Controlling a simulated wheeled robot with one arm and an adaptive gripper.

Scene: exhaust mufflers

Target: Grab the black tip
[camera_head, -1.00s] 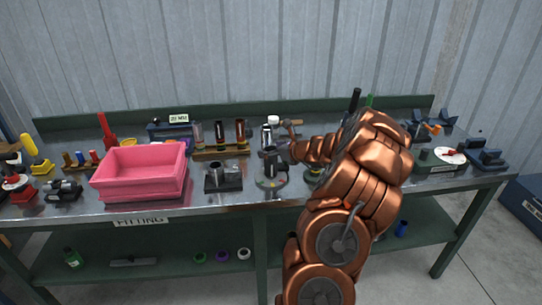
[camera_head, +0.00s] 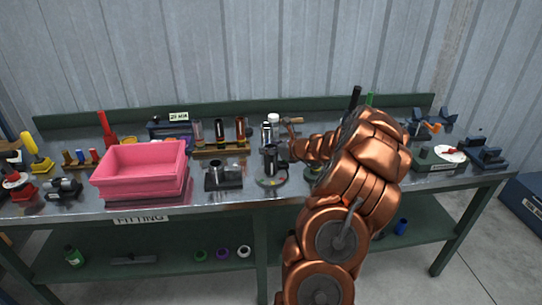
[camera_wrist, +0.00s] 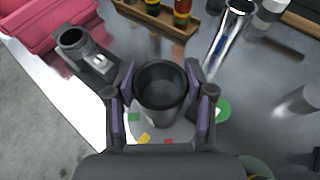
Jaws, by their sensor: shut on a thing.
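The black tip (camera_wrist: 160,92) is a dark, open-topped cylinder in the middle of the wrist view. My gripper (camera_wrist: 160,78) is shut on it, with one purple-padded finger on each side. In the head view the black tip (camera_head: 270,160) stands upright over a round grey disc (camera_head: 271,182) near the bench's front edge. The disc has green, yellow and red patches, seen below the tip in the wrist view. Whether the tip's base touches the disc is unclear.
A pink bin (camera_head: 140,170) sits on the bench to the left. A grey block with a metal tube (camera_head: 222,176) stands between bin and tip. Behind are a wooden rack with coloured tubes (camera_head: 222,149) and a shiny metal cylinder (camera_wrist: 228,38).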

